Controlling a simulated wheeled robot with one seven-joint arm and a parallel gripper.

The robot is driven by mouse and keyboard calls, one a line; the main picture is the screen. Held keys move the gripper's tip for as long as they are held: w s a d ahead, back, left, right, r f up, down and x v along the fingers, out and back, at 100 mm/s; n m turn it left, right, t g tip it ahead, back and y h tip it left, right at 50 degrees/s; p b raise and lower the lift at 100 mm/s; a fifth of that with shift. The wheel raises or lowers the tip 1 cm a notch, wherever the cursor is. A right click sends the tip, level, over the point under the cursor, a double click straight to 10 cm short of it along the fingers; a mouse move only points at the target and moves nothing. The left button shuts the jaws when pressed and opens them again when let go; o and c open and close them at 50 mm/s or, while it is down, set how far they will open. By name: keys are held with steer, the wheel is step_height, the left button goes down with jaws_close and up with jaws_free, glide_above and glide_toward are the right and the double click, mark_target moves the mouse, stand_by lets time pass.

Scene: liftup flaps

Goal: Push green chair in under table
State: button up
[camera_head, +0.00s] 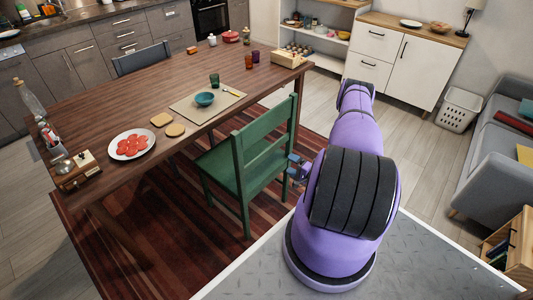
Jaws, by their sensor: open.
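The green chair (262,149) stands on the near side of the wooden table (105,93). Its seat (225,169) is partly beyond the table's near edge, and its slatted back faces me. My purple arm reaches forward at the right of the chair. My gripper (296,168) shows only in small part, just right of the chair's back and behind my arm. It is open and holds nothing that I can see. I cannot tell whether it touches the chair.
A striped red rug (152,242) lies under table and chair. On the table are a plate of red slices (132,144), a teal bowl (204,99) and a wooden box (287,59). A dark chair (141,59) stands at the far side. Wood floor is clear before the white cabinet (401,62).

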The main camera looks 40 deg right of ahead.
mark_target(268, 153)
steer(key=shift+h, duration=0.5)
steer(key=w, duration=0.5)
steer(key=w+a+f, duration=0.1)
steer(key=w, duration=0.9)
steer(key=shift+w+a+f, duration=0.15)
steer(key=shift+a+f, duration=0.05)
steer(key=shift+f, duration=0.15)
steer(key=shift+c, duration=0.4)
jaws_close()
